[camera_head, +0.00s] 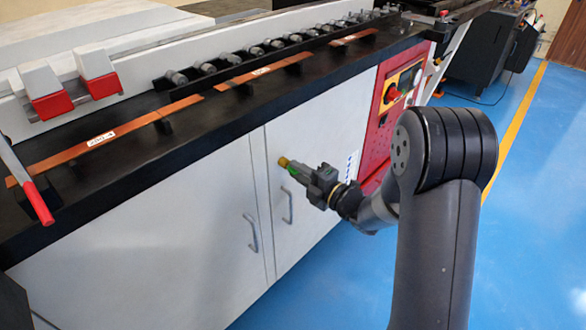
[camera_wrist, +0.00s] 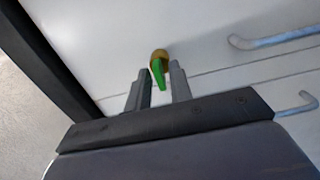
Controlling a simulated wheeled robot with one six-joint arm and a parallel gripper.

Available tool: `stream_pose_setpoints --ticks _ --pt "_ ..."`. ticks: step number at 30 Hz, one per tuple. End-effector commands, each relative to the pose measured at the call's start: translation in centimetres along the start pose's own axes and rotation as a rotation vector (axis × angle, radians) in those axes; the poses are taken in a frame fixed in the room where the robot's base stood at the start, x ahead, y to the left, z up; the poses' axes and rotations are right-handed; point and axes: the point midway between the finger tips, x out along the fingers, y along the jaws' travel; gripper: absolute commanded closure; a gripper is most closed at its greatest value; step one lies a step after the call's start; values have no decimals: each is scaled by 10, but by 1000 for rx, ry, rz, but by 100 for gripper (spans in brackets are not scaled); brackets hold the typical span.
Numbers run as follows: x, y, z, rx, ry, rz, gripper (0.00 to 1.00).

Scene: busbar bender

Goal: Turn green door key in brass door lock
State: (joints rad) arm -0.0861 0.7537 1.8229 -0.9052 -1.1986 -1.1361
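The brass door lock (camera_head: 283,161) sits on the upper left part of the right white cabinet door (camera_head: 318,140). It also shows in the wrist view (camera_wrist: 160,54). The green door key (camera_wrist: 158,74) is at the lock, reaching from it toward my gripper; a little green (camera_head: 292,170) shows in the head view. My gripper (camera_wrist: 161,77) faces the lock, with one finger on each side of the key. In the wrist view a gap shows between the key and the right finger, and the left finger is close to the key. The fingers look apart, not closed on it.
Two metal door handles, one on the left door (camera_head: 251,232) and one on the right door (camera_head: 287,206), stick out below the lock. The black bench edge (camera_head: 200,135) overhangs the doors. A red control panel (camera_head: 392,108) is to the right. Blue floor (camera_head: 340,285) is open in front.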

Motion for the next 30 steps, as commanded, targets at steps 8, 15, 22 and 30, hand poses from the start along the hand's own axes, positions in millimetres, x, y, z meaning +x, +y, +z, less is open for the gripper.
stream_pose_setpoints --ticks 8,15,22,30 --pt "0 -1 0 0 0 0 79" --pt "0 -1 0 -1 0 0 79" --pt "0 0 0 0 0 -1 79" --pt "0 0 0 0 0 -1 99"
